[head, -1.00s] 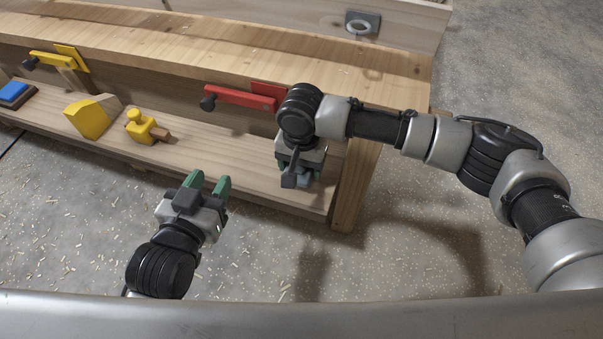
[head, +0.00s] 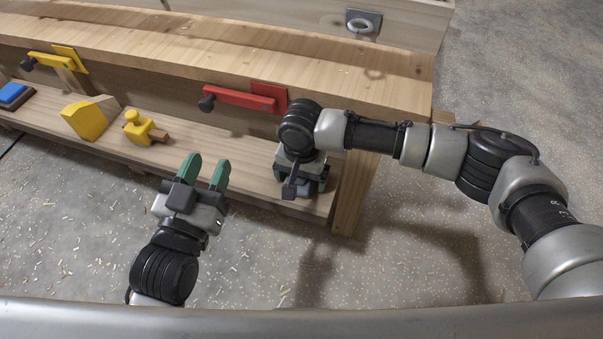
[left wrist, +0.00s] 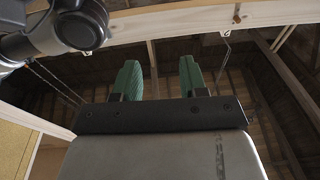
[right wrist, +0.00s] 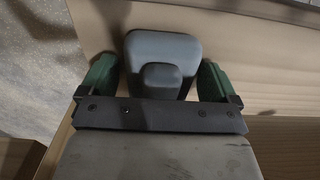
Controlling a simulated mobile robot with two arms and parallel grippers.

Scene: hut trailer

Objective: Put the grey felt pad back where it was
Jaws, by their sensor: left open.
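A smooth blue-grey pad with a raised grip (right wrist: 165,48), which I take for the grey felt pad, sits between my right gripper's fingers, at the right end of the low shelf (head: 225,165). In the head view it is mostly hidden by my wrist. My right gripper (right wrist: 157,80) has its green fingers wide apart, one on each side of the pad, with a thin gap showing at the left finger. It also shows in the head view (head: 303,188). My left gripper (head: 204,172) is open and empty in front of the shelf; it also shows in the left wrist view (left wrist: 160,80).
A red clamp (head: 245,97) and a yellow clamp (head: 50,62) are on the bench front. On the shelf are a yellow wedge-like block (head: 88,118), a yellow tool (head: 142,128) and a blue pad on a dark base (head: 13,94). A bench leg (head: 353,195) stands just right of my right gripper.

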